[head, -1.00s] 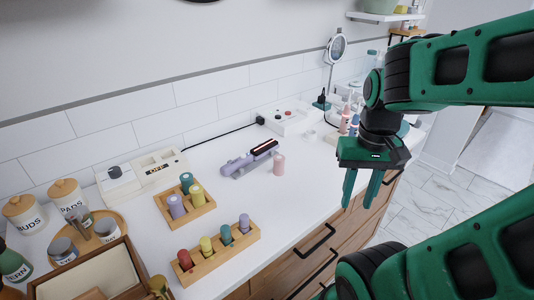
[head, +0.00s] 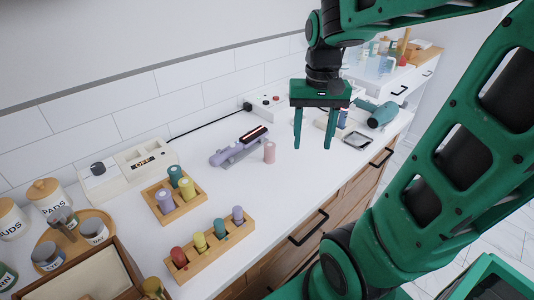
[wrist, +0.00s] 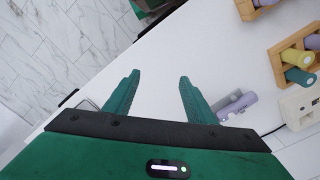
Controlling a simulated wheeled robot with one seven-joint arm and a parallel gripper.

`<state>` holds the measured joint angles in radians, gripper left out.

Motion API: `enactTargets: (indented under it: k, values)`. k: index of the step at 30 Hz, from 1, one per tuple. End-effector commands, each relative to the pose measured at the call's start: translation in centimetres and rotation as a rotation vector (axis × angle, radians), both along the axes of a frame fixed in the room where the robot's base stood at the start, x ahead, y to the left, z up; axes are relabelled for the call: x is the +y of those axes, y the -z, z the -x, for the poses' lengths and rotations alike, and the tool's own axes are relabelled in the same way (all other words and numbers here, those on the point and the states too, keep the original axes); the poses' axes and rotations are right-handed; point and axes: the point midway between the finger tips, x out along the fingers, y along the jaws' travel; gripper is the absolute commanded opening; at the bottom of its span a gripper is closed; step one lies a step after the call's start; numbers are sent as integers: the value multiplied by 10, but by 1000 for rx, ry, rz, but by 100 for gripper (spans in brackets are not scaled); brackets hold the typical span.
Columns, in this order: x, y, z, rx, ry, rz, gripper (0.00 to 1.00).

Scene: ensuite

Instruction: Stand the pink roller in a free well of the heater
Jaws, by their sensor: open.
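The pink roller (head: 269,152) stands upright on the white counter, just right of the lilac styling iron (head: 238,146). My gripper (head: 313,145) is open and empty, pointing down above the counter to the right of the pink roller. Its spread fingers also show in the wrist view (wrist: 158,78), where I cannot see the pink roller. A white unit with a dark knob and an OFF display (head: 128,172), likely the heater, stands by the wall at left. Whether its recessed top has free wells is too small to tell. Part of it shows in the wrist view (wrist: 299,106).
A square wooden holder (head: 168,216) with purple, teal and yellow rollers stands before the white unit. A long wooden rack (head: 213,256) holds several coloured rollers. A teal hair dryer (head: 381,115) lies at right. Counter between the iron and front edge is clear.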

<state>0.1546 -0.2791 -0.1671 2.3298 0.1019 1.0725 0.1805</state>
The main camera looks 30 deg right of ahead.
Motion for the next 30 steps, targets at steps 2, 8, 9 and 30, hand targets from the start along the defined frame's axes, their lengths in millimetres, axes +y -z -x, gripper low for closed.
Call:
enactTargets:
  k: [2, 8, 9, 30]
  values:
    - [6, -4, -38, 5, -2, 2, 50]
    - [25, -8, -110, 1, 5, -2, 50]
    - [28, -8, -119, 1, 5, -3, 50]
    - [39, 50, -143, -1, 7, -7, 50]
